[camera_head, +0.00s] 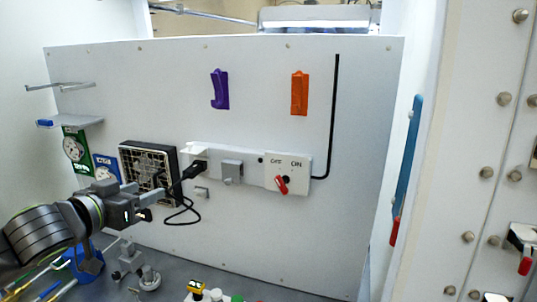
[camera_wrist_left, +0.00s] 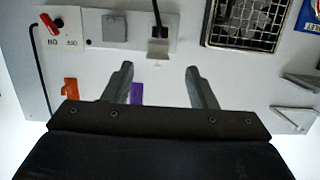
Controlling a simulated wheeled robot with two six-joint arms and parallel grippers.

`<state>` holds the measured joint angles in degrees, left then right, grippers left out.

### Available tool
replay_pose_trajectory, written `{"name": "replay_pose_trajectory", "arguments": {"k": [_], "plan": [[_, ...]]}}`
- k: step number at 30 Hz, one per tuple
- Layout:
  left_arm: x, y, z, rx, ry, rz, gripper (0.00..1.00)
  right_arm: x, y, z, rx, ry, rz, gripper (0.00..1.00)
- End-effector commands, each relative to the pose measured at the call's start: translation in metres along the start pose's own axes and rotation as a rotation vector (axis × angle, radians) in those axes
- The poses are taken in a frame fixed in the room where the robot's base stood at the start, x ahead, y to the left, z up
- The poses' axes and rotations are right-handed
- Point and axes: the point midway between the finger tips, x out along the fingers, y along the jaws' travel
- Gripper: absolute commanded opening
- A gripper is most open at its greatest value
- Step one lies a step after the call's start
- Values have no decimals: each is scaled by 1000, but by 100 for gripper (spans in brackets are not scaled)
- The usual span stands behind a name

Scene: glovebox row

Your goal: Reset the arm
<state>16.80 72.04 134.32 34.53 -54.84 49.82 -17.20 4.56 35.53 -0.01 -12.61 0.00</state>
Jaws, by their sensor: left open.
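My left gripper (camera_head: 160,199) reaches in from the left, in front of the white panel (camera_head: 250,240). It is open and empty; in the left wrist view its two fingers (camera_wrist_left: 158,72) stand wide apart with nothing between them. A black plug (camera_head: 192,169) with a hanging cable is at the left end of the socket strip, beyond the fingers; I cannot tell how far it is seated. Its cable also shows in the left wrist view (camera_wrist_left: 157,14). My right gripper is not in view.
A red rotary switch (camera_head: 282,184) marked OFF and ON sits right of the socket strip. A square fan grille (camera_head: 150,165) is close behind the gripper. Purple (camera_head: 220,90) and orange (camera_head: 299,94) pieces are on the upper panel. Small items (camera_head: 130,262) stand on the floor below.

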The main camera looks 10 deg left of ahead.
Motion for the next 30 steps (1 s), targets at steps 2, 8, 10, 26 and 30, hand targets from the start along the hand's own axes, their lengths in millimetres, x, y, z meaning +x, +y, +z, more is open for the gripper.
{"name": "replay_pose_trajectory", "arguments": {"k": [2,8,10,26,30], "plan": [[2,0,12,-4,-18,-4,52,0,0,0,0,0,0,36],[4,-1,87,1,-131,-49,52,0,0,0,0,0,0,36],[1,0,120,5,-184,-70,52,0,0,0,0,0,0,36],[-93,34,341,5,-672,-218,52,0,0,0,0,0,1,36],[-133,51,384,-10,-819,-242,52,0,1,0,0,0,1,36]]}}
